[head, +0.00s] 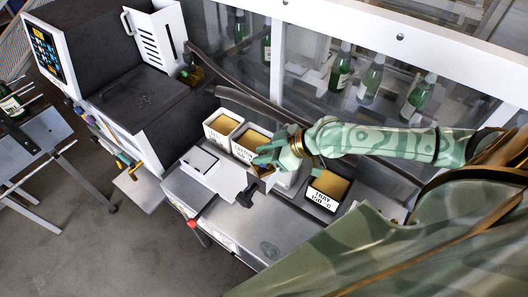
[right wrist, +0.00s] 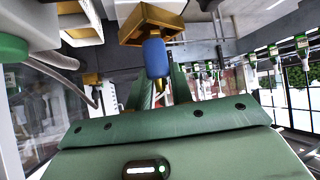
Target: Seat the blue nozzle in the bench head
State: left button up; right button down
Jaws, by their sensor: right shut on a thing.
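The blue nozzle (right wrist: 155,57) shows in the right wrist view, with a narrow gold tip below its blue body. My right gripper (right wrist: 158,92) is shut on it, a green finger on each side of the lower part. A gold, square-edged head (right wrist: 150,20) is directly above the nozzle in that view; they look in line, but I cannot tell whether the nozzle is fully seated. In the head view my right gripper (head: 266,160) is over the bench by the trays, and hides the nozzle. My left gripper is not in view.
Two white trays (head: 222,126) with tan contents stand behind the gripper, and a labelled tray (head: 327,190) stands to its right. A black knob (head: 245,196) is on the bench front. Green bottles (head: 370,80) stand behind the clear panel. The front bench top (head: 250,228) is mostly clear.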

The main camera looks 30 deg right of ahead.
jog(key=shift+f+b, duration=0.5)
jog(key=shift+f, duration=0.3)
jog(key=c, duration=1.1)
grip_release()
jog(key=shift+c, duration=0.2)
jog(key=p+v, duration=0.9)
jog(key=v, duration=0.7)
jog(key=shift+d, duration=0.15)
jog(key=shift+s, duration=0.15)
